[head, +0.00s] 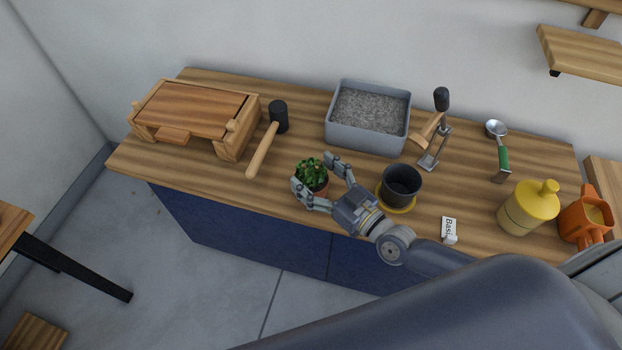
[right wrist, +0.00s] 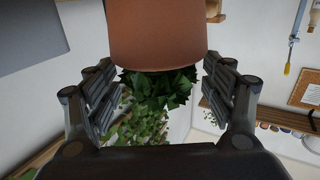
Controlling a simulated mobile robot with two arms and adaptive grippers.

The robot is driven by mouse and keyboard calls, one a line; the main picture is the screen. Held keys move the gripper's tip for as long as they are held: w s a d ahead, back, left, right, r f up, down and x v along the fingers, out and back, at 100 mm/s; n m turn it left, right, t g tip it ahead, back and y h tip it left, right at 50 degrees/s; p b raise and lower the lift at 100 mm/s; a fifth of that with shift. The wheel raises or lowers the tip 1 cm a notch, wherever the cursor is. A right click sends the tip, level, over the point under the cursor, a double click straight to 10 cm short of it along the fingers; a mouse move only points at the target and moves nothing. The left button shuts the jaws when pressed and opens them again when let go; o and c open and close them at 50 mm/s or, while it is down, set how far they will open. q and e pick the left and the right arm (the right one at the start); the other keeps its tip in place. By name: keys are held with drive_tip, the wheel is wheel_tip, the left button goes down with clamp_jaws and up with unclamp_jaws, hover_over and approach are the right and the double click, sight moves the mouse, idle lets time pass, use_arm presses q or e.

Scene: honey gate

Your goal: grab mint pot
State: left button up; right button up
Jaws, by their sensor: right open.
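The mint pot (head: 310,176) is a small terracotta pot with a bushy green plant, standing near the front edge of the wooden bench. My right gripper (head: 314,182) is open, with one finger on each side of the pot. In the right wrist view the terracotta pot (right wrist: 158,38) and its leaves (right wrist: 160,88) sit between the two spread fingers (right wrist: 160,95), with gaps showing on both sides. In the head view part of the pot is hidden by the near finger. My left gripper is not in view.
A wooden mallet (head: 266,143) lies left of the pot, beside a wooden box (head: 195,108). A grey tray of gravel (head: 367,139) is behind. A dark pot (head: 401,183) on a yellow saucer (head: 398,208) and a "Basil" label (head: 448,228) are to the right.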

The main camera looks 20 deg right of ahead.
drive_tip(key=shift+x, duration=0.85)
drive_tip(key=c, duration=1.3)
drive_tip(key=shift+c, duration=0.9)
drive_tip(key=shift+r, duration=0.1)
